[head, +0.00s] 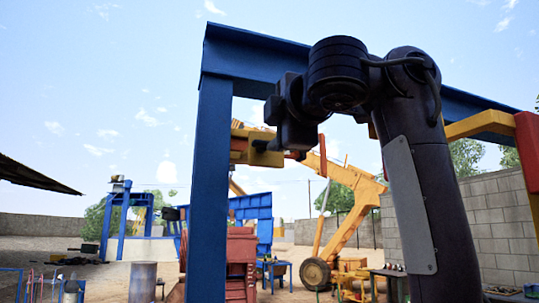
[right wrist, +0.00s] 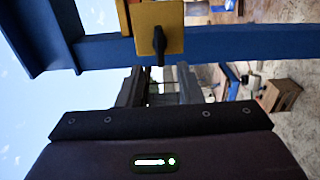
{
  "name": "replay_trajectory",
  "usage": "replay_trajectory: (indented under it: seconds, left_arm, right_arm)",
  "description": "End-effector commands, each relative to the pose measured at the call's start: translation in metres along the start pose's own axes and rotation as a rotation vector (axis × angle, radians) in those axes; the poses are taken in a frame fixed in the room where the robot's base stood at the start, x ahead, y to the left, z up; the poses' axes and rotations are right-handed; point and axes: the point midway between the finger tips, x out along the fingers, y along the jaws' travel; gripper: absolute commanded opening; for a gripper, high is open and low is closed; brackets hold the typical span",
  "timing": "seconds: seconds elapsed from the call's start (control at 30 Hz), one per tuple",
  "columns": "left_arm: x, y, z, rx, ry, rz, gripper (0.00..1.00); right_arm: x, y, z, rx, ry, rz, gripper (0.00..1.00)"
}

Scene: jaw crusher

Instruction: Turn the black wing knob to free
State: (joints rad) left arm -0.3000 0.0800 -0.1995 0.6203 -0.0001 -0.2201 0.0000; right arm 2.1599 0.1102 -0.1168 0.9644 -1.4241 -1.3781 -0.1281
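The black wing knob (right wrist: 158,42) sits on the face of a yellow box (right wrist: 172,22) in the right wrist view. Its wing points down in that picture, toward my gripper. My right gripper (right wrist: 160,73) has its two fingers apart, one on each side of the line to the knob, with nothing between them. The fingertips appear just short of the knob. In the head view the yellow box (head: 258,157) hangs by the blue frame, and my right gripper (head: 273,112) is beside it; the knob is too small there to tell clearly. My left gripper is not in view.
A blue steel frame (head: 209,190) stands close, its post left of my right arm and its beam (head: 255,58) above. The beam also crosses the right wrist view (right wrist: 230,43). A yellow machine (head: 345,180), a red machine (head: 241,250) and a block wall (head: 490,215) stand farther back.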

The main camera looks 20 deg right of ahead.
Motion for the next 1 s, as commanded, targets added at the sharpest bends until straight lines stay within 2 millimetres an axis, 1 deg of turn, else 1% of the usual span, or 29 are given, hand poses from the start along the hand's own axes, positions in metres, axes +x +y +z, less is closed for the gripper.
replay_trajectory:
  seconds: [0.03, 0.2, 0.8, 0.87, 0.9, 0.97, 1.0]
  left_arm:
    - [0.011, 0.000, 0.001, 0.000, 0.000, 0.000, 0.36]
    - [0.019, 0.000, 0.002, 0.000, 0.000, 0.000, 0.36]
    - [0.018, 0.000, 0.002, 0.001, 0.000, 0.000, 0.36]
    - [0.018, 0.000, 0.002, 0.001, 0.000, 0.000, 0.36]
    - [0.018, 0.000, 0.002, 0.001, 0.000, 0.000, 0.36]
    - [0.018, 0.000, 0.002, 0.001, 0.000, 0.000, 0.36]
    - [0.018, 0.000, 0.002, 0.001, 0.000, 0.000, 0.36]
  right_arm:
    - [-0.006, -0.005, -0.001, 0.000, 0.000, 0.001, 0.33]
    - [-0.015, -0.003, -0.001, -0.001, 0.000, -0.001, 0.33]
    - [-0.016, -0.001, 0.000, -0.002, 0.000, -0.002, 0.33]
    - [-0.013, -0.003, 0.000, 0.001, -0.001, -0.006, 0.33]
    - [-0.008, -0.008, 0.000, 0.007, -0.002, -0.012, 0.33]
    - [0.004, -0.020, 0.000, 0.024, -0.005, -0.029, 0.33]
    - [0.016, -0.031, 0.001, 0.041, -0.008, -0.043, 0.33]
